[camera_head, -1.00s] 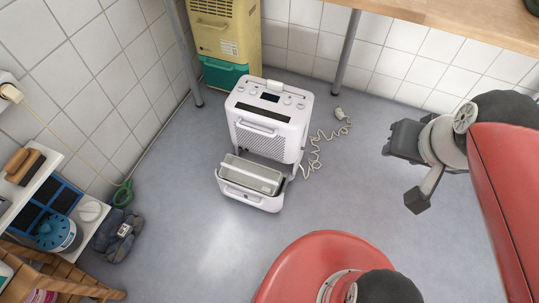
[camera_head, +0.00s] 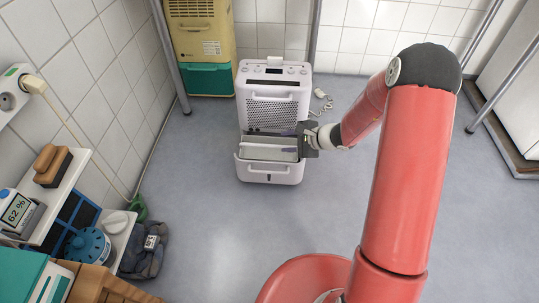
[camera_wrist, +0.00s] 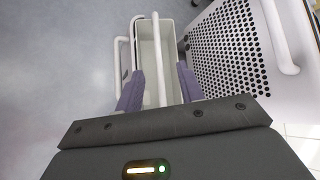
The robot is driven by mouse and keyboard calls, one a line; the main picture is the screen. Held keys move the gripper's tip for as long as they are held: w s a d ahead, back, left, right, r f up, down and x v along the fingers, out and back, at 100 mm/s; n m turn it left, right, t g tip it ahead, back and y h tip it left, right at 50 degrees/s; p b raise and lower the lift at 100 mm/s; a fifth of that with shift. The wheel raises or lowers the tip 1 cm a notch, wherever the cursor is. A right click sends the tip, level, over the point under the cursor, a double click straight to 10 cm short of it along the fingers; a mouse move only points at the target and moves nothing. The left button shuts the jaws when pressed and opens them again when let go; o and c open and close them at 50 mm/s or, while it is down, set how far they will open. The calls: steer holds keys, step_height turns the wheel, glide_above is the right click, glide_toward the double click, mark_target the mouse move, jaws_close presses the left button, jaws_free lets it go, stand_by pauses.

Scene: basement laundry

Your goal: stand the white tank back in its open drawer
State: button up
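The white tank (camera_head: 262,151) is an open, pale box in the open drawer (camera_head: 268,173) at the foot of the white dehumidifier (camera_head: 272,105). Its rim shows above the drawer front; whether it is fully seated I cannot tell. My gripper (camera_head: 298,142) is at the tank's right end. In the wrist view the two purple fingers of my gripper (camera_wrist: 160,78) are apart, with the tank (camera_wrist: 148,40) and a white bar (camera_wrist: 157,55) running lengthwise between them. Contact with the tank is not clear. The tank's lower part is hidden by the drawer.
A yellow and green unit (camera_head: 203,45) stands behind on the left. A coiled cord (camera_head: 322,102) lies right of the dehumidifier. The floor in front is clear.

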mark_target(272, 146)
steer(key=f, duration=0.1)
steer(key=f+m, duration=0.1)
steer(key=f, duration=0.1)
steer(key=shift+w, duration=0.4)
steer(key=b+x, duration=0.1)
steer(key=x, duration=0.6)
steer(key=shift+w+f, duration=0.1)
steer(key=shift+w, duration=0.2)
jaws_close()
